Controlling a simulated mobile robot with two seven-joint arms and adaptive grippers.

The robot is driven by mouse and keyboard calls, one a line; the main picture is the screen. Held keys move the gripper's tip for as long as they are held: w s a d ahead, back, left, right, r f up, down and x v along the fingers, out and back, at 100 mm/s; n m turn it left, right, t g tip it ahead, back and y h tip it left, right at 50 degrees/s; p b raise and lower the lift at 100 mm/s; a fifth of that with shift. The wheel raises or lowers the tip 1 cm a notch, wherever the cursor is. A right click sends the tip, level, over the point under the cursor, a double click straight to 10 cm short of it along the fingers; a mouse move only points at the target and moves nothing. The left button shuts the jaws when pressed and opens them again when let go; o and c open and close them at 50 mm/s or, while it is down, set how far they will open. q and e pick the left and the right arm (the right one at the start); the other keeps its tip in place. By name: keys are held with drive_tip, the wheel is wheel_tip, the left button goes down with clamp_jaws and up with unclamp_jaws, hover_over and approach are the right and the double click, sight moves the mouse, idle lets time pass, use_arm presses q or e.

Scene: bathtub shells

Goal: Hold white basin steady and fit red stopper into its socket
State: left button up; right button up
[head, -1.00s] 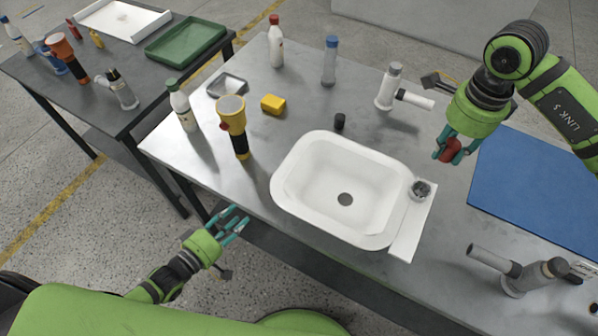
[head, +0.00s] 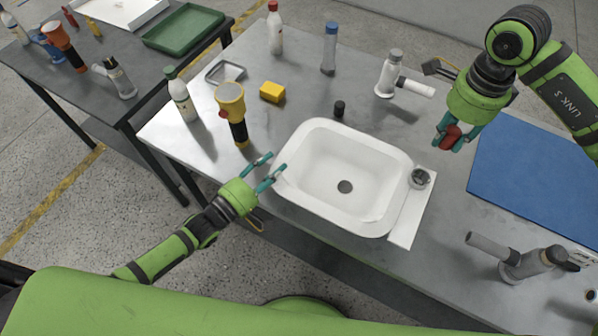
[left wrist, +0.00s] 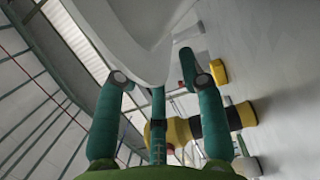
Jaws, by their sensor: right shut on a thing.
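The white basin (head: 300,205) stands on the metal table, with a dark round drain hole (head: 344,187) in its floor. A grey round socket-like fitting (head: 420,178) sits on the flat ledge at its right side. My left gripper (head: 268,172) is open at the basin's left rim. In the left wrist view the basin's edge (left wrist: 135,35) reaches between the spread fingers; contact cannot be told. My right gripper (head: 454,140) is shut on the red stopper (head: 452,134), held above the table to the upper right of the fitting. Fingers partly hide the stopper.
A black cap (head: 339,108) stands just behind the basin. A yellow and black flashlight (head: 232,105) stands near my left gripper. A grey pipe fitting (head: 390,75) is behind; another (head: 535,262) is at front right. A blue mat (head: 540,190) lies at right.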

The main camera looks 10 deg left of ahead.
use_arm(q)
drive_tip(key=shift+x, duration=0.85)
drive_tip(key=shift+c, duration=0.4)
drive_tip(key=shift+o, duration=0.5)
drive_tip(key=shift+c, duration=0.4)
clamp_jaws()
